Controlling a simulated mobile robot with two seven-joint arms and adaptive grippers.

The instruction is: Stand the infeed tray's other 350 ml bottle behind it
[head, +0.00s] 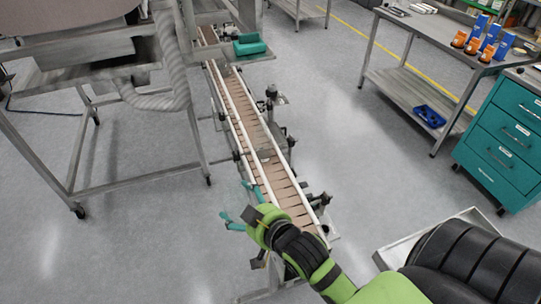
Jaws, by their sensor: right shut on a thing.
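My right gripper (254,216) is at the near end of the narrow conveyor, over its left edge, at the end of my green and black arm. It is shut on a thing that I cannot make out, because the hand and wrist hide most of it. Teal parts (233,221) show just left of the hand; I cannot tell what they belong to. A pale metal tray (390,254) shows at the lower right, mostly covered by my arm, and I cannot see what it holds. I can make out no 350 ml bottle. My left gripper is not in view.
The conveyor (246,125) runs away from me between white rails (222,98), its visible belt bare. A teal bin (249,44) stands near its far end. A metal frame (140,178) is at left. A workbench (445,35) and teal drawers (501,135) are at right. Grey floor lies between.

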